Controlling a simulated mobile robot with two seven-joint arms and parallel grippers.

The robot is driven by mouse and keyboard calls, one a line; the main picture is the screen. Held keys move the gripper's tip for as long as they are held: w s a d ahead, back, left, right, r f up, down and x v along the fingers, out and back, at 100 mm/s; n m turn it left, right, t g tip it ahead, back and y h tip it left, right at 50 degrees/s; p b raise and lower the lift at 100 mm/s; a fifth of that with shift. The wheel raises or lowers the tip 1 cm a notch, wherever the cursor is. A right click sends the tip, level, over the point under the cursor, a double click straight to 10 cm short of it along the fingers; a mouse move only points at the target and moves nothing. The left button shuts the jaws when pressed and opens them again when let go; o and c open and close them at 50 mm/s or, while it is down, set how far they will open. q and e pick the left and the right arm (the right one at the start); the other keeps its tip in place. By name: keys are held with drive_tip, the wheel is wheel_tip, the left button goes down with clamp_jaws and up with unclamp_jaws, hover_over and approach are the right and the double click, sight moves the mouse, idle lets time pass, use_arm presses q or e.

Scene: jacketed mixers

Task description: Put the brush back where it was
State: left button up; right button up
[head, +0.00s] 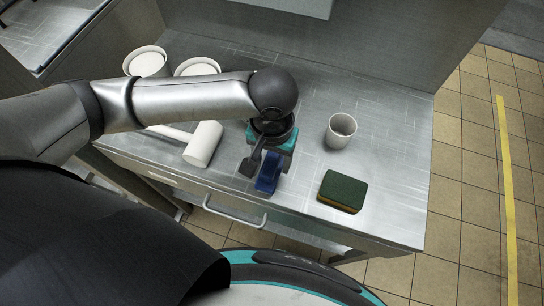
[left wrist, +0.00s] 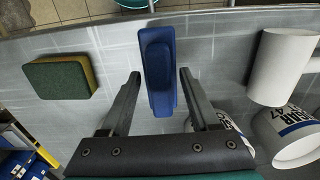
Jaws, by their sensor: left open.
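The blue brush (head: 268,172) lies on the metal counter near its front edge. It also shows in the left wrist view (left wrist: 158,65), with its near part between the two fingers. My left gripper (head: 263,160) points down over the brush from the back. In the left wrist view the left gripper (left wrist: 159,76) is open, with one finger on each side of the brush and gaps between. Whether the fingers are level with the brush is hard to tell. My right gripper is not in view.
A green and yellow sponge (head: 342,191) and a white cup (head: 341,131) stand right of the brush. A white cylinder (head: 203,144) lies to its left. White containers (head: 147,62) stand at the back left.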

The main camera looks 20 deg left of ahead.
sight(272, 160)
use_arm(q)
wheel_tip(272, 160, up, 12)
drive_tip(key=p, duration=0.3)
drive_tip(key=shift+r, duration=0.15)
